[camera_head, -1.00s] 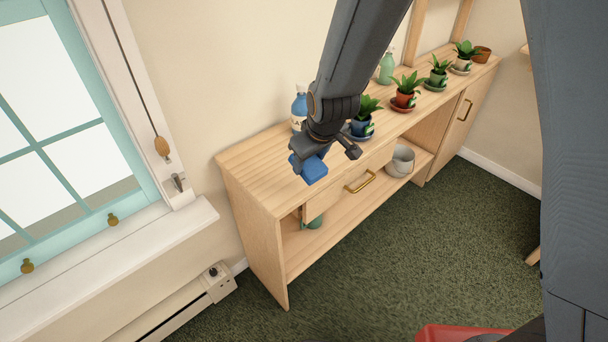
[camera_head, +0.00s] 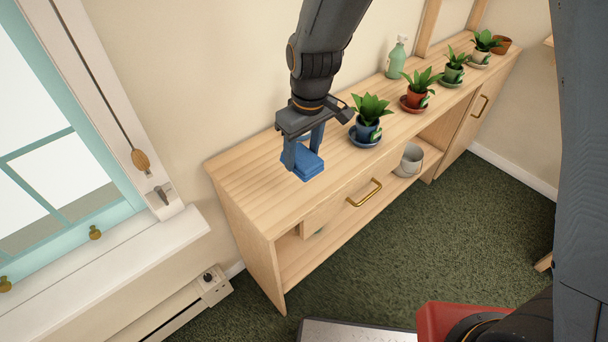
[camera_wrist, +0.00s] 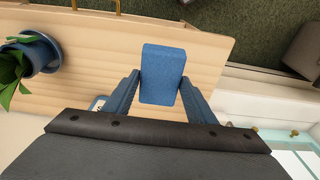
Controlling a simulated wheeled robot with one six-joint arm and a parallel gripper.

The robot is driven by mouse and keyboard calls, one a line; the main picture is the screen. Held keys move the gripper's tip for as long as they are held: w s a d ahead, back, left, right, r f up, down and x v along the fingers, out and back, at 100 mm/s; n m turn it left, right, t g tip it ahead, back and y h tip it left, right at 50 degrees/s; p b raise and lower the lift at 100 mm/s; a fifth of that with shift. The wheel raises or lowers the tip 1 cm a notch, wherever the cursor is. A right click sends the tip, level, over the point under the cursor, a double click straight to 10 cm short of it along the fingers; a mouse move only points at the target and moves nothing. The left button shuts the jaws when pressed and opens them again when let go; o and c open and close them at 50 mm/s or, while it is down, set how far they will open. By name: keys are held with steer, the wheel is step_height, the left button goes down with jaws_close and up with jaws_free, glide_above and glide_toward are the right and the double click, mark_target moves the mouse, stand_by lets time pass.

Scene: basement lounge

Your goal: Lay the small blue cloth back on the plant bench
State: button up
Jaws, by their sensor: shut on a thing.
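The small blue cloth (camera_head: 305,166) is a folded block between the fingers of my gripper (camera_head: 301,156), over the left part of the wooden plant bench (camera_head: 243,178). In the wrist view the cloth (camera_wrist: 162,72) sits between the two blue fingers of my gripper (camera_wrist: 158,90), with the bench top (camera_wrist: 95,60) beneath. I cannot tell whether the cloth touches the bench top or hangs just above it. The gripper points down and is shut on the cloth.
A plant in a blue pot (camera_head: 367,130) stands just right of the gripper. More potted plants and a green spray bottle (camera_head: 396,58) stand further right. The bench top left of the gripper is clear. A grey bucket (camera_head: 410,160) sits on the lower shelf.

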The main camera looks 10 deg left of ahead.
mark_target(304, 159)
steer(key=shift+s+f+p, duration=0.1)
steer(key=shift+f+p, duration=0.95)
steer(key=shift+f, duration=3.5)
steer(key=o, duration=1.2)
steer(key=shift+c, duration=0.2)
steer(key=r+b, duration=0.1)
steer(key=r, duration=0.3)
steer(key=r+b, duration=0.1)
steer(key=r, duration=0.3)
steer(key=s+d+r+b, duration=0.1)
steer(key=r, duration=0.3)
steer(key=s+d+r+m, duration=0.1)
steer(key=s+d+m, duration=0.1)
steer(key=d, duration=0.7)
steer(key=s+d+m, duration=0.3)
steer(key=d+m, duration=0.1)
steer(key=d, duration=0.5)
steer(key=s+d+r+m+h, duration=0.1)
steer(key=s+d+m, duration=0.2)
steer(key=d, duration=0.6)
steer(key=shift+r+m+t, duration=0.3)
steer(key=shift+m, duration=0.2)
